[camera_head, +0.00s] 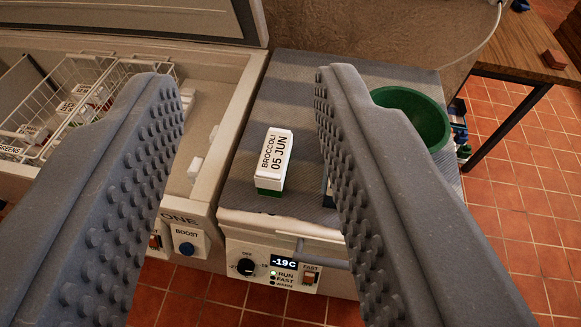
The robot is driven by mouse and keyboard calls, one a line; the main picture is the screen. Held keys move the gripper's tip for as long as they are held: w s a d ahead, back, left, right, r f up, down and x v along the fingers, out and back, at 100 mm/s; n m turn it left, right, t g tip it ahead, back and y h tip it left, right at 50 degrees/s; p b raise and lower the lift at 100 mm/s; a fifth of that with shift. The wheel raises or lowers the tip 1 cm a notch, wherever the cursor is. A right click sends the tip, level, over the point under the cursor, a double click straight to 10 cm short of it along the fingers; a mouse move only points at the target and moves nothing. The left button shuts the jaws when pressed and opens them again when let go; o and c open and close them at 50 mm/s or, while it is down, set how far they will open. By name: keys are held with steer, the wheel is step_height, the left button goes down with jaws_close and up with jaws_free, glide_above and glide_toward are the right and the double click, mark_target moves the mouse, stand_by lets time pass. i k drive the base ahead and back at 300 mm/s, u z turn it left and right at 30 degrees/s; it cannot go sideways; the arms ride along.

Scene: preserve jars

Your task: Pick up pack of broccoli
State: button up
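The pack of broccoli (273,160) is a small white and green box labelled "BROCCOLI 05 JUN". It rests on the grey ribbed top (240,194) of the unit beside the freezer. My gripper (248,85) is open, its two studded grey fingers wide apart. The pack shows in the gap between the fingers, nearer the right one, and neither finger appears to touch it. Part of another item (328,193) peeks out from behind the right finger, mostly hidden.
An open chest freezer (232,110) on the left holds a white wire basket (128,66) with several packs. A green bowl (425,112) sits on the grey top, partly behind the right finger. A control panel (285,264) reads -19C. A wooden table (520,45) stands at upper right.

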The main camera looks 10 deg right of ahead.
mark_target(270, 177)
steer(key=u, duration=2.15)
steer(key=i, duration=0.75)
steer(key=z, duration=2.65)
